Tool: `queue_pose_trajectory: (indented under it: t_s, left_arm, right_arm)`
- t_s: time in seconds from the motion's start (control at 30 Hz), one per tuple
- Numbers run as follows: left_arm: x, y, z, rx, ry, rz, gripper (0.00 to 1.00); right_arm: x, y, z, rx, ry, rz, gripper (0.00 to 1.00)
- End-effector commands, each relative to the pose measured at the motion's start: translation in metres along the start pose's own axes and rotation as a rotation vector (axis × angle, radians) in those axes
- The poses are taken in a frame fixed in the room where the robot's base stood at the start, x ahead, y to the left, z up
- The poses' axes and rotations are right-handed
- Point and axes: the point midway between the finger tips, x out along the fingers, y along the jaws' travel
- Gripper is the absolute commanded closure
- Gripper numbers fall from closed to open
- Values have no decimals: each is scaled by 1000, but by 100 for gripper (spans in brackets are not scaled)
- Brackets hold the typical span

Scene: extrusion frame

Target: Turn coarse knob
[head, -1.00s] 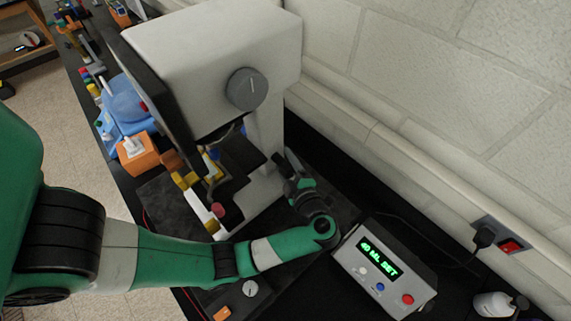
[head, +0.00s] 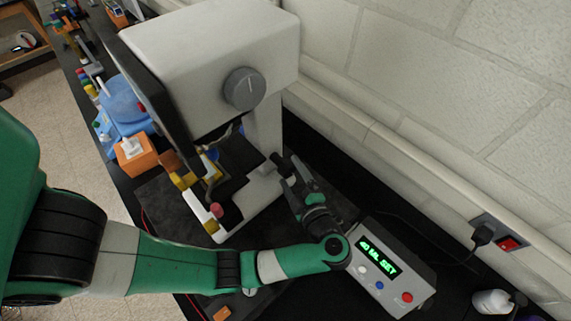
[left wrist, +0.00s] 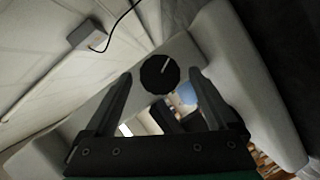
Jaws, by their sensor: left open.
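The coarse knob, a round grey dial (head: 244,89) with a light pointer line, sits on the side of a large off-white machine (head: 205,45). In the left wrist view the knob (left wrist: 160,74) is dark and lies ahead, between and just beyond the fingertips. My left gripper (head: 287,172) is open and empty, below and to the right of the knob in the head view, apart from it. In the left wrist view its two fingers (left wrist: 160,78) stand wide apart, pointing toward the machine's side. My right gripper does not show.
A grey control box (head: 383,268) with a green display and buttons stands right of my left arm. A block wall (head: 440,90) with a red switch (head: 509,243) is close behind. An orange block (head: 136,155) and blue item (head: 122,105) lie left of the machine.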

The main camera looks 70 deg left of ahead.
Motion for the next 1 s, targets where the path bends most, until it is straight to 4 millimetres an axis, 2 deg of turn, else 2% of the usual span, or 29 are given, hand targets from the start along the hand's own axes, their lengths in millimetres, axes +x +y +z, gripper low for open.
queue_pose_trajectory:
  t_s: [0.1,0.3,0.83,0.87,0.93,0.97,1.0]
  left_arm:
    - [-30,0,2,0,-6,3,9]
    - [-61,2,0,1,-1,0,9]
    - [-65,1,0,-4,-2,3,9]
    - [-65,5,1,-14,-7,11,9]
    - [-66,25,5,-71,-35,60,9]
    - [-67,41,7,-111,-56,97,9]
    - [-69,68,9,-182,-89,164,9]
  right_arm:
    - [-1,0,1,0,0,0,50]
    - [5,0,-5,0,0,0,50]
    - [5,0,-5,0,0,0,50]
    - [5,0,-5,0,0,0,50]
    - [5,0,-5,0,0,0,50]
    - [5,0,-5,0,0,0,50]
    - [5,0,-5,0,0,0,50]
